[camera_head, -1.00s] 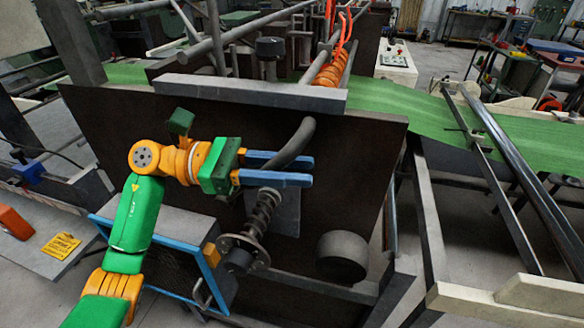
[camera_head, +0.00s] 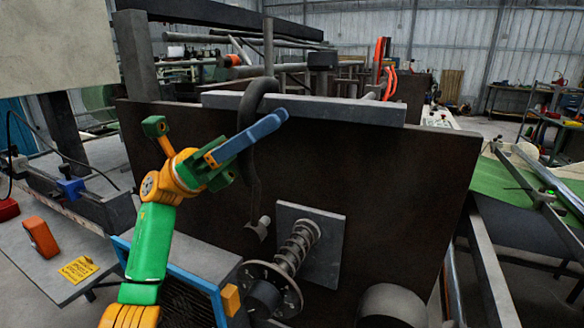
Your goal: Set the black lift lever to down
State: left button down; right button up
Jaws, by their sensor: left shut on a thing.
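The black lift lever (camera_head: 252,175) is a dark curved bar in front of the brown machine panel. It stands nearly upright, with its lower end by a small grey pivot (camera_head: 260,226) and its bent top (camera_head: 262,86) near the panel's upper edge. My left gripper (camera_head: 268,128), with blue fingers, is shut on the lever's upper part. The fingers point up and to the right, and they hide a short stretch of the bar. My right gripper is not in view.
A spring shaft with a round flange (camera_head: 272,288) sticks out below and right of the lever. A grey cylinder (camera_head: 391,305) is at lower right. A blue-framed box (camera_head: 190,268) stands below my left arm. A grey beam (camera_head: 305,107) runs along the panel top.

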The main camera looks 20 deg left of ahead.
aim_at(242, 121)
pick_arm(q)
jog(key=shift+a+r+n+t+h+b, duration=0.2)
jog(key=shift+a+t+h+b, duration=0.15)
jog(key=shift+a, duration=0.35)
jog(key=shift+a+r+n+t+h+b, duration=0.1)
jog(key=shift+a+r+t+h+b, duration=0.2)
jog(key=shift+a, duration=0.4)
jog(key=shift+g, duration=0.35)
jog(key=c, duration=0.7)
grip_release()
jog(key=shift+f, duration=0.15)
jog(key=shift+a, duration=0.1)
jog(key=shift+f, duration=0.1)
jog(key=b+v, duration=0.3)
jog(key=v, duration=0.4)
jog(key=shift+a, duration=0.1)
